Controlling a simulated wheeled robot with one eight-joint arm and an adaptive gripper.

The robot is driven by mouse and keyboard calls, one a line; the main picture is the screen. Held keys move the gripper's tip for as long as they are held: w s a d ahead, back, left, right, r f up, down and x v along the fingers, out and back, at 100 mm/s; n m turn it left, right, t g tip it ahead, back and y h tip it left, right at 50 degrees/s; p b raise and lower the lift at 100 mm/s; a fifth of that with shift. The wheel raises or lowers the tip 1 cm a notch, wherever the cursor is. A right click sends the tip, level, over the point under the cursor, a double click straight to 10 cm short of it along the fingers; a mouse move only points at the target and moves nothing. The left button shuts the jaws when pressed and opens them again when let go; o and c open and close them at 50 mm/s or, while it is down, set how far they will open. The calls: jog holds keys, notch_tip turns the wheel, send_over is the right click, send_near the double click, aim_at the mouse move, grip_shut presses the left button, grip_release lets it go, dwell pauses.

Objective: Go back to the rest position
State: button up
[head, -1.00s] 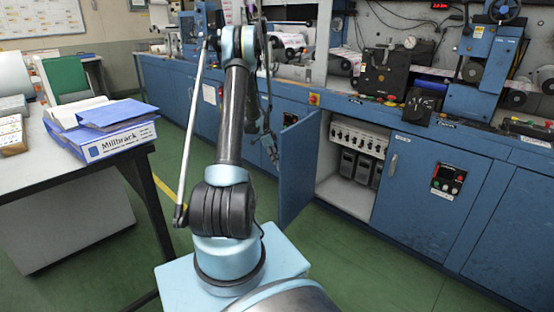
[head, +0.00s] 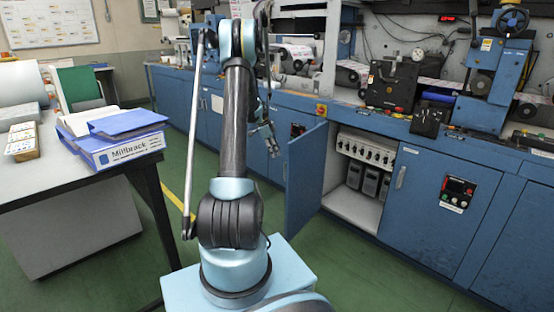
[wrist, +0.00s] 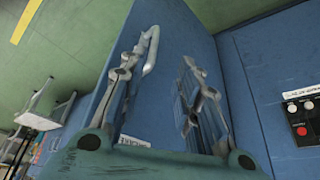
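My gripper (head: 268,140) hangs at the end of my raised arm, near the outer side of the open blue cabinet door (head: 305,180). In the wrist view my gripper (wrist: 168,52) shows two separated fingers with a gap between them and nothing held. The blue door (wrist: 165,90) is behind the fingers. A pale door handle (wrist: 151,52) shows close to the left fingertip; I cannot tell whether they touch.
The open cabinet (head: 352,205) has switches and dark units inside. The blue rewinder (head: 490,85) stands on the right. A table with blue binders (head: 125,150) is on the left. Green floor (head: 185,195) shows between. A button panel (wrist: 302,120) is right of my gripper.

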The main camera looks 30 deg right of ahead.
jog(key=shift+a+r, duration=0.15)
jog(key=shift+r, duration=0.2)
jog(key=shift+w, duration=0.1)
jog(key=s+a+r+n+t, duration=0.1)
jog(key=s+a+r+n, duration=0.4)
jog(key=a, duration=0.4)
jog(key=s+a+r+n+t+y, duration=0.1)
jog(key=s+a+r+n, duration=0.2)
jog(key=s+a+r, duration=0.45)
jog(key=s+a+r+n+t, duration=0.15)
jog(key=a+r+n, duration=0.25)
jog(key=a, duration=0.7)
jog(key=s+a+f+n+y, duration=0.1)
jog(key=s+a+n, duration=0.3)
jog(key=s, duration=0.4)
jog(key=s+a+f+n+t+y, duration=0.1)
jog(key=s+a+f+n, duration=0.3)
jog(key=s+a, duration=0.3)
jog(key=s+a+f+n, duration=0.3)
jog(key=s+a, duration=0.3)
jog(key=s, duration=0.4)
jog(key=shift+s+n+y, duration=0.35)
jog(key=shift+n+y, duration=0.05)
jog(key=shift+n, duration=0.5)
